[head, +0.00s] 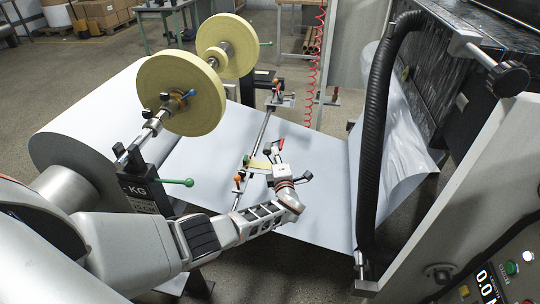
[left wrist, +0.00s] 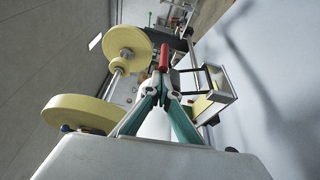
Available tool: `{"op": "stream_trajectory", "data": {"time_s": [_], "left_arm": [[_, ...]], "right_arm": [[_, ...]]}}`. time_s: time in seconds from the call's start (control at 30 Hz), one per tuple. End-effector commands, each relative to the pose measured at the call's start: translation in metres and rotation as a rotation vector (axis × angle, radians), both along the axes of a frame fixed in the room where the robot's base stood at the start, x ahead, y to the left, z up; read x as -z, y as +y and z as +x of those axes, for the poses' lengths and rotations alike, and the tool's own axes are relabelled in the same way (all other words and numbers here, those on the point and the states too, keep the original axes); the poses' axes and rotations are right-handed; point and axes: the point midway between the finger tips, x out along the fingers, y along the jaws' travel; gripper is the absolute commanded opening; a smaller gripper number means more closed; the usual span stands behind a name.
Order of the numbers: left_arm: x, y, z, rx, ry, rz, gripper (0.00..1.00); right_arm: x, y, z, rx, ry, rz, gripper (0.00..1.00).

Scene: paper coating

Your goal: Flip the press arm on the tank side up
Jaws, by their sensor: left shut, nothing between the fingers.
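A red handle (head: 280,144) stands up over the white paper sheet, next to a thin crossbar (head: 259,135). My left gripper (head: 281,168) is at this handle, with its fingers shut and empty. In the left wrist view the red handle (left wrist: 164,57) appears at the converged green fingertips (left wrist: 161,84); I cannot tell whether they touch. A dark frame with a pale bar (left wrist: 213,83) is just right of the fingers there. The press arm's joint is partly hidden by my gripper. My right gripper is not in view.
Two yellow tape rolls (head: 180,95) sit on a shaft left of the crossbar. A large paper roll (head: 85,135) stands at the left. A green-knobbed lever (head: 176,181) juts out near my forearm. A thick black hose (head: 374,135) and machine frame stand at the right.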

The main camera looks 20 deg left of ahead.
Motion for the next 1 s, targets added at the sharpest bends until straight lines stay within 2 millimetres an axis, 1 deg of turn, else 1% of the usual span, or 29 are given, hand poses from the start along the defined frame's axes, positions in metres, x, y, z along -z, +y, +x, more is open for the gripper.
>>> {"op": "stream_trajectory", "data": {"time_s": [0.03, 0.1, 0.4, 1.0], "left_arm": [[0.003, -0.004, 0.001, 0.002, 0.008, 0.026, 0.00], [0.003, -0.008, 0.002, 0.002, 0.016, 0.058, 0.00], [0.003, -0.014, 0.003, 0.002, 0.035, 0.137, 0.00], [0.003, -0.017, 0.003, 0.006, 0.035, 0.142, 0.00]], "right_arm": [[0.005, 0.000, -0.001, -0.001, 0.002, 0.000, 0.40], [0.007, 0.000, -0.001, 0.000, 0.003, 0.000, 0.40], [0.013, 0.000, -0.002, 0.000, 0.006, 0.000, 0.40], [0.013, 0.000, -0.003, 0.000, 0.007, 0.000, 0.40]]}}
